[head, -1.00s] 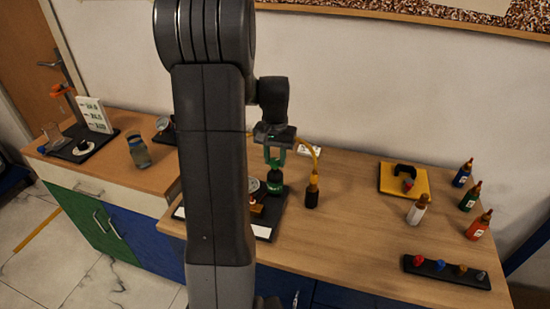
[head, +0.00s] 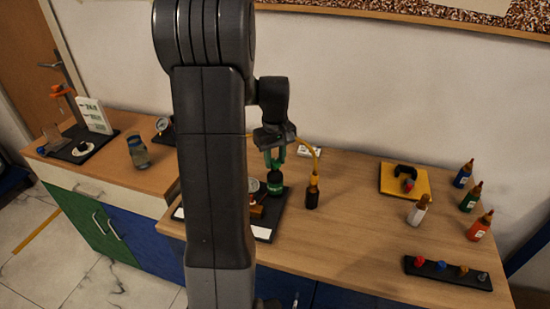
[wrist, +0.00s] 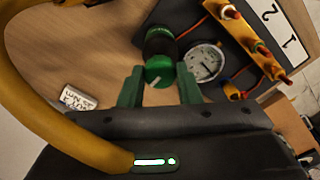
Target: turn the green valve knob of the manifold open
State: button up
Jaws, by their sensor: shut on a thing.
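In the head view my gripper (head: 275,158) reaches down onto the knob from above. A round white gauge (wrist: 204,62) sits beside the knob on the dark base plate. My arm hides the left part of the manifold in the head view.
A yellow tray (head: 420,190), several small bottles and a black rack (head: 445,273) are on the right. The wooden table between them is clear.

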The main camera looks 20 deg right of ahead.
aim_at(275, 161)
jog(key=shift+n, duration=0.3)
jog(key=o, duration=1)
jog(key=shift+c, duration=0.2)
jog(key=shift+r, duration=0.1)
notch_tip(275, 161, up, 14)
jog(key=b, duration=0.1)
jog(key=shift+f, duration=0.3)
notch_tip(275, 161, down, 14)
jog(key=shift+r+p, duration=0.2)
jog(key=shift+p, duration=0.3)
